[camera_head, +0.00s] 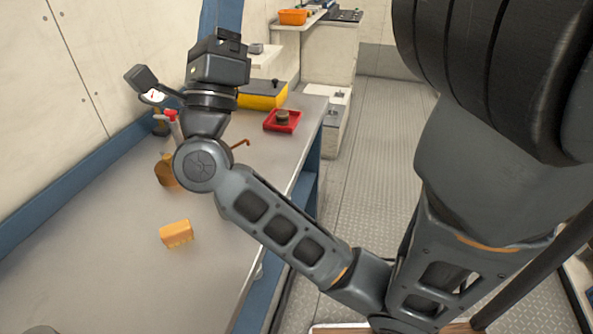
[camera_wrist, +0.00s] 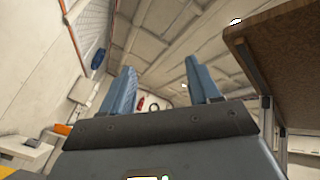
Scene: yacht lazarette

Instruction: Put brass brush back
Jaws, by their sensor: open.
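My gripper (camera_wrist: 160,72) shows in the wrist view with its two blue fingers apart and nothing between them. It points up toward the ceiling. In the head view my gripper's dark body is above the workbench (camera_head: 110,285), and its fingertips cannot be made out. I cannot tell for sure which thing is the brass brush. An orange-yellow block (camera_head: 176,234) lies on the near part of the bench, apart from my gripper. A brown-orange item (camera_head: 164,172) stands farther back, partly hidden by my arm. A thin copper-coloured hooked end (camera_head: 241,144) shows just right of my arm.
A red tray (camera_head: 282,121) holding a round dark item is near the bench's right edge. A yellow box with a dark top (camera_head: 262,95) is behind it. A small gauge (camera_head: 154,96) and a red-topped item (camera_head: 171,115) stand by the wall. The near bench is mostly clear.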

